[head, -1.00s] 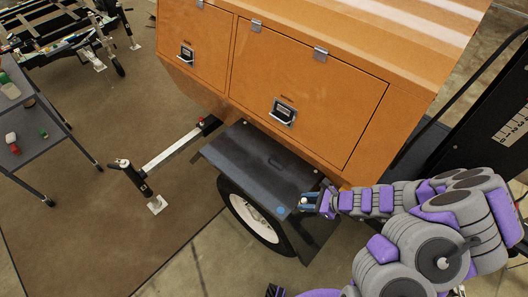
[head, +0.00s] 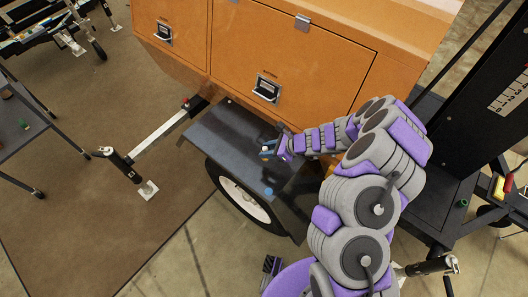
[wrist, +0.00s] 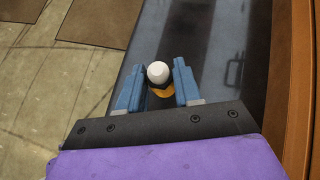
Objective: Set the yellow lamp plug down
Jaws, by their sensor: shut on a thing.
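The yellow lamp plug shows in the wrist view as a white round cap (wrist: 158,72) with a dark band and a yellow ring below it. My gripper (wrist: 159,80) has its two blue fingers on either side of the plug and is shut on it. In the head view my gripper (head: 268,151) is over the dark wheel fender (head: 228,136) of the orange trailer. The plug is too small there to make out clearly. I cannot tell whether the plug touches the fender.
The orange trailer body (head: 300,70) with latched doors rises right behind the fender. A small blue spot (head: 269,191) shows on the fender's near side. A wheel (head: 243,203) is under it. The fender's left part is clear. A black mast (head: 460,100) stands at right.

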